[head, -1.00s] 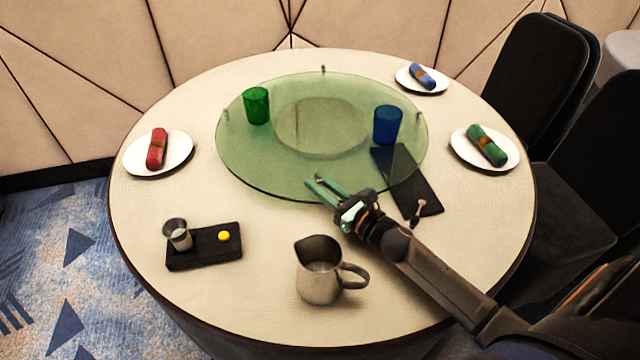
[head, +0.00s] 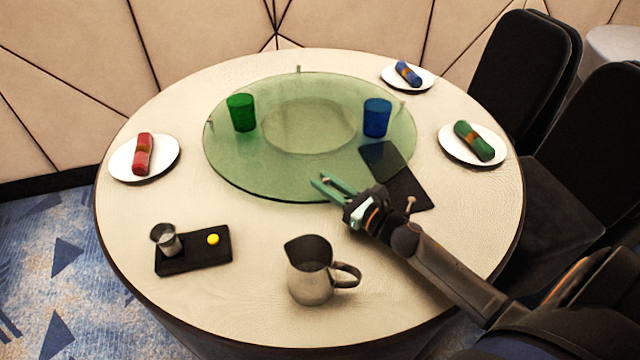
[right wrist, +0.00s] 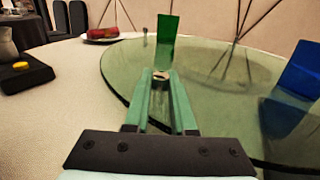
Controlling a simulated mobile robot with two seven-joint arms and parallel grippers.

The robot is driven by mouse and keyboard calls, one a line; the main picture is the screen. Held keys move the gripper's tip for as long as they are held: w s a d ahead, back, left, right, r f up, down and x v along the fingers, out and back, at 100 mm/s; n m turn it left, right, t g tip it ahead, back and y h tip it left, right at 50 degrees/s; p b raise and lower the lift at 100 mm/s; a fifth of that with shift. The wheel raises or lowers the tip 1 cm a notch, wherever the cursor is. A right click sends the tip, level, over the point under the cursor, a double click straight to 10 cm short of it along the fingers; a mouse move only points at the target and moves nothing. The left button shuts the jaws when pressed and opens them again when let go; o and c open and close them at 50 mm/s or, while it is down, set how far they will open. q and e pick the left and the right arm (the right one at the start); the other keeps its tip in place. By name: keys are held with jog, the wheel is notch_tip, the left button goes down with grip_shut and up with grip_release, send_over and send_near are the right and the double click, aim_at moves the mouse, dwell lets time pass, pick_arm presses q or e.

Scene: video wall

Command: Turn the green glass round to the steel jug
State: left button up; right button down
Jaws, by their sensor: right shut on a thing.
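The green glass (head: 241,113) stands upright at the left of the green see-through turntable (head: 240,165). It also shows in the right wrist view (right wrist: 167,40), beyond my fingers. The steel jug (head: 310,275) stands on the table in front of the turntable, its handle to the right. My right gripper (head: 320,184) is at the turntable's front edge, above and behind the jug. It is shut on a small peg (right wrist: 161,75) on the turntable's rim; in the head view the fingers hide this peg. My left gripper is out of view.
A blue glass (head: 377,117) stands at the turntable's right. A black tray (head: 195,260) holds a small steel cup and a yellow piece. Plates with rolled napkins (head: 143,155) lie around. Chairs (head: 525,80) stand at right.

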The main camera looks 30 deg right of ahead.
jog(key=c, duration=0.8)
grip_release()
jog(key=shift+o, duration=0.2)
jog(key=v, duration=1.2)
jog(key=shift+s+b, duration=0.3)
jog(key=shift+b, duration=0.05)
